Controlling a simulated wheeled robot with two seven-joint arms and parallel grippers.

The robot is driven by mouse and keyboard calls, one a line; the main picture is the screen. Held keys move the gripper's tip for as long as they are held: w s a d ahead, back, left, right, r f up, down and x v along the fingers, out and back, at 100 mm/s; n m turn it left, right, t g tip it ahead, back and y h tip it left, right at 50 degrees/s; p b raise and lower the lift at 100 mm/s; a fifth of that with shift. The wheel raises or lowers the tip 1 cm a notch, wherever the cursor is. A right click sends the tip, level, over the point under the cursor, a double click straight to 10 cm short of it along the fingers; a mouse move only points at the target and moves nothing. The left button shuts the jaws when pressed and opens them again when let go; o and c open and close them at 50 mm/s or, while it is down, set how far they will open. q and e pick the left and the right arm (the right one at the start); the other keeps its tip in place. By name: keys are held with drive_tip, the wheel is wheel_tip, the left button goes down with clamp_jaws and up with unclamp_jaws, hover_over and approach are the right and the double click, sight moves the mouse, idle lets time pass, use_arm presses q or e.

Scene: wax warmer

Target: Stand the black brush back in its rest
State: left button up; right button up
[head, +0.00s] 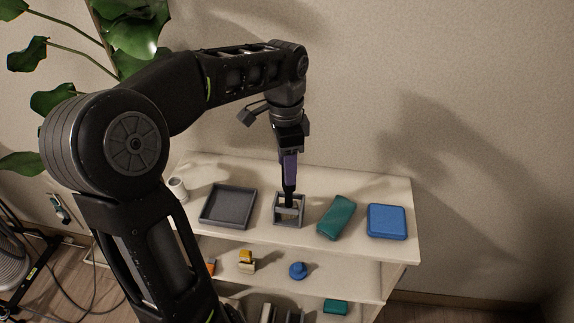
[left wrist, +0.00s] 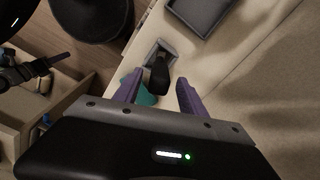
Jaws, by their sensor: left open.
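The black brush (left wrist: 158,76) shows in the left wrist view, between and just beyond my spread purple fingertips. Its lower end is inside the small grey square rest (left wrist: 165,48). In the head view the brush (head: 290,193) stands about upright in the grey rest (head: 289,222) on the shelf top. My left gripper (head: 289,176) is directly above the rest, pointing down, and its open fingers show in the left wrist view (left wrist: 158,88). The fingers appear apart from the brush, but touching cannot be ruled out. My right gripper is not in view.
A dark grey tray (head: 229,222) and a white cup (head: 177,188) are left of the rest. A green case (head: 337,217) and a blue box (head: 387,221) are to its right. Lower shelves hold small items. A plant (head: 55,98) stands at the left.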

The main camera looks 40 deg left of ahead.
use_arm(q)
wheel_tip(320, 180, up, 4)
wheel_tip(320, 180, up, 3)
drive_tip(key=shift+s+r+p, duration=0.1)
drive_tip(key=shift+p, duration=0.7)
idle(0.6)
